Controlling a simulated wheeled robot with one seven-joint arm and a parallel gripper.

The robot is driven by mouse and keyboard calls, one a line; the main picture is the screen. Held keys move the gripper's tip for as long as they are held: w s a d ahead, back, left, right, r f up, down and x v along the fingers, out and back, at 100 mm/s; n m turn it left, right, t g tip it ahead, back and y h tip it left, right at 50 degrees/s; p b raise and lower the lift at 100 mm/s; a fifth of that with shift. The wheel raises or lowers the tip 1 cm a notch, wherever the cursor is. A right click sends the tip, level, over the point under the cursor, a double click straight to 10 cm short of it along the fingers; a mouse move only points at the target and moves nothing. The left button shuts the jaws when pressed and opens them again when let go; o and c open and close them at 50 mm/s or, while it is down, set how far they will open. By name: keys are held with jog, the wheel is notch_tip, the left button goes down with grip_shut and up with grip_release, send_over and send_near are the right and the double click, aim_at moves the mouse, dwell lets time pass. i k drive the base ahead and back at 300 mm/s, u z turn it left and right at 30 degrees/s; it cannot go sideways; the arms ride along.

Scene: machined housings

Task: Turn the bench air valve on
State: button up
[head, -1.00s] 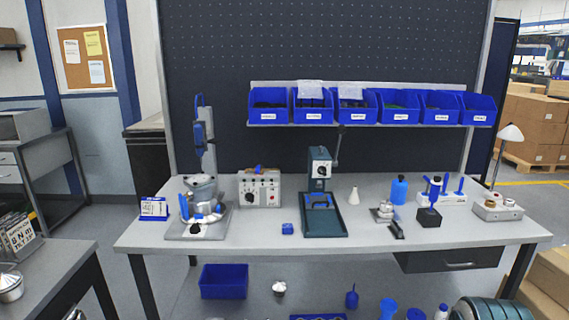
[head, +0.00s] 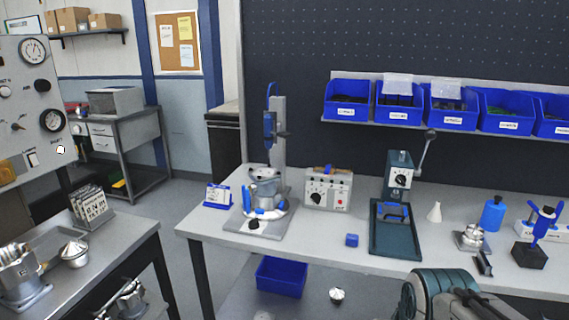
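A grey control box (head: 329,191) stands at the back of the long bench, with a dark knob, a red button and a small blue lever-like piece (head: 328,170) on top. At the left edge, a pale upright panel (head: 30,118) carries round gauges, knobs and small switches.
The long bench (head: 350,248) holds a stand with a metal housing (head: 265,190), a green lever press (head: 398,195) and a small blue block (head: 352,240). Blue bins (head: 347,99) line the shelf. Floor shows between the tables.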

aim_at(326, 172)
jog(key=u, duration=0.1)
jog(key=i, duration=0.1)
jog(key=u, duration=0.45)
jog(key=k, duration=0.55)
jog(key=u, duration=0.75)
jog(key=i, duration=1.85)
jog(key=z, duration=1.45)
jog(key=i, duration=0.65)
jog(key=z, duration=0.6)
